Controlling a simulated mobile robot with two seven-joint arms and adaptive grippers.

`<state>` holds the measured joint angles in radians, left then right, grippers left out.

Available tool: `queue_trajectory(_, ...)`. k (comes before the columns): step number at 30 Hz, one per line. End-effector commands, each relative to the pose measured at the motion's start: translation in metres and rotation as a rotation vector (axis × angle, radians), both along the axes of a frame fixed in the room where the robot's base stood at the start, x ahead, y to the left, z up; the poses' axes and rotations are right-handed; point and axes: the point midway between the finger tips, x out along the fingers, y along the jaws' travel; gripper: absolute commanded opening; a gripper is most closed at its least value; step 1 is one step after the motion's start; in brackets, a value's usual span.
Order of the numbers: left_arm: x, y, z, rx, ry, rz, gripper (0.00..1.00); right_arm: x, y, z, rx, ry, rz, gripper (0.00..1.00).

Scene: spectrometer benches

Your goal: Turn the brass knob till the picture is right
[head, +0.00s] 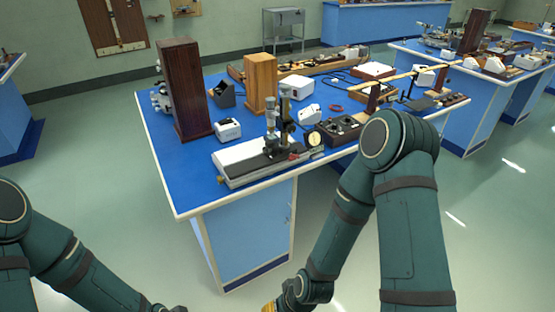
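A small brass-coloured knob (221,181) shows at the front left end of a long pale instrument base (247,161) on the near blue bench. An upright microscope-like column (271,125) stands on that base, and a round cream dial (314,138) is at its right end. No picture or screen image can be made out from here.
The near bench (188,190) also bears a tall dark wooden box (185,90), a lighter wooden box (261,83), a white box (295,88) and a dark control box (342,129). Another blue bench (468,83) stands right. Open green floor (95,170) lies left.

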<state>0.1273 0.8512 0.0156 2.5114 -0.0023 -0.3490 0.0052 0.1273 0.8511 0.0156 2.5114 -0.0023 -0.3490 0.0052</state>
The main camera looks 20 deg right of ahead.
Motion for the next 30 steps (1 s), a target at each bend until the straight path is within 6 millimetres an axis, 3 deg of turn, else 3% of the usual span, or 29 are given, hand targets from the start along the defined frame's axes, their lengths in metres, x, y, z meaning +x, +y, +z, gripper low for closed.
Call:
queue_trajectory(25, 0.0, 0.0, 0.0, 0.0, 0.0, 0.0, 0.5, 0.0, 0.0, 0.0, 0.0, 0.0, 0.0, 0.47)
queue_trajectory(26, 0.0, 0.0, 0.0, 0.0, 0.0, 0.0, 0.5, 0.0, 0.0, 0.0, 0.0, 0.0, 0.0, 0.63)
queue_trajectory(30, 0.0, 0.0, 0.0, 0.0, 0.0, 0.0, 0.5, 0.0, 0.0, 0.0, 0.0, 0.0, 0.0, 0.64)
